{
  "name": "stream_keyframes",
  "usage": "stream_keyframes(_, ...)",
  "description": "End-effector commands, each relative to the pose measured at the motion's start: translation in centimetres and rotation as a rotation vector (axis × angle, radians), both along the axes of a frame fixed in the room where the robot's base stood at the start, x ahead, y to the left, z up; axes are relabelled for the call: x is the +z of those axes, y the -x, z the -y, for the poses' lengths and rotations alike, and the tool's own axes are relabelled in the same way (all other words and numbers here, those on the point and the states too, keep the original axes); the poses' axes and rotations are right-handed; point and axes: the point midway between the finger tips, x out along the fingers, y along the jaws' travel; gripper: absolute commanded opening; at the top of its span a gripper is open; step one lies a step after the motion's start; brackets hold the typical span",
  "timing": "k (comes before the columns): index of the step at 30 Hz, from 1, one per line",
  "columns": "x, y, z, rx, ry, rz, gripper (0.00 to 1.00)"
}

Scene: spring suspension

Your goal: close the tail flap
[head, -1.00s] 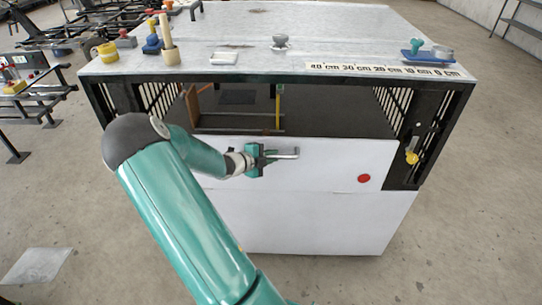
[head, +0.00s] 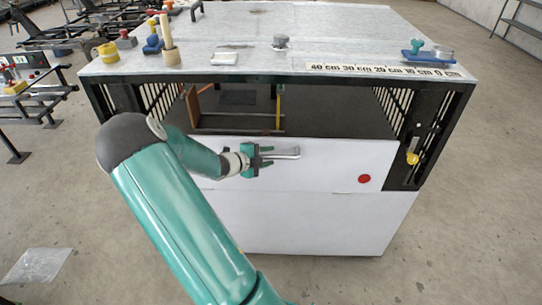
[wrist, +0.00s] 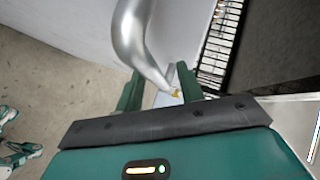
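The tail flap (head: 330,168) is a white panel with a red dot on the front of the dark-framed box. Above its top edge the box front is open, showing the dark interior. A silver bar handle (head: 286,153) sits on the flap and shows large and curved in the wrist view (wrist: 133,35). My gripper (head: 264,160) is at the handle's left end. In the wrist view its two green fingers (wrist: 160,90) stand apart, with the handle's end between them and gaps visible. Contact with the handle cannot be told.
A yellow-ended latch (head: 412,158) is on the right post. The grey top (head: 240,30) carries a scale strip (head: 390,70), a blue tray (head: 428,56), a knob (head: 280,43) and several tools at left. A lower white panel (head: 310,222) is below the flap. Floor at right is clear.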

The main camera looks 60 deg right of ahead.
Motion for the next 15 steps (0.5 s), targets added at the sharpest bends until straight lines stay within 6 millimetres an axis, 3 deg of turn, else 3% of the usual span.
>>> stream_keyframes(9, 2.4, -2.5, -6.3, 0.005, -0.001, 0.003, 0.38)
stream_keyframes(15, 3.6, -3.6, -9.3, 0.003, 0.0, 0.003, 0.38)
